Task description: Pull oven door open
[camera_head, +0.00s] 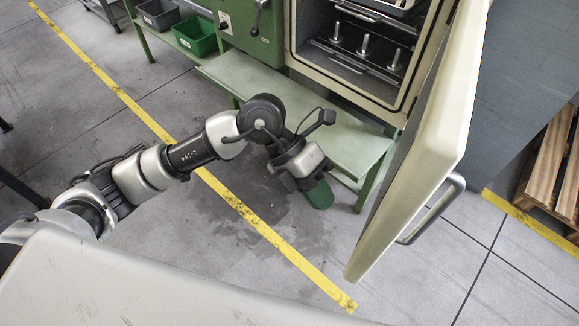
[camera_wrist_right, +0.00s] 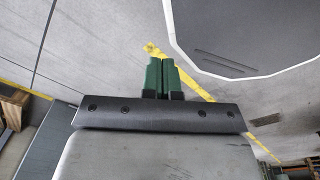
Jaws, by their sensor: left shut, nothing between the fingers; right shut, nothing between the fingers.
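The oven (camera_head: 296,40) stands at the top of the head view, its front uncovered and its racks showing inside. Its thick cream door (camera_head: 440,120) stands wide open, swung out toward me on the right of the opening. The grey bar handle (camera_head: 437,212) is on the door's right-hand face. My left gripper (camera_head: 320,195) is shut and empty, left of the door and apart from it, in front of the green bench. My right gripper (camera_wrist_right: 163,66) shows only in the right wrist view, its green fingers together over the floor with nothing between them. The door is not recognisable there.
A green bench (camera_head: 255,78) runs below the oven. A green bin (camera_head: 196,36) and a grey bin (camera_head: 158,14) sit at the upper left. A wooden pallet (camera_head: 552,165) lies at the right, beside a grey-blue panel (camera_head: 520,80). Floor left of the door is open.

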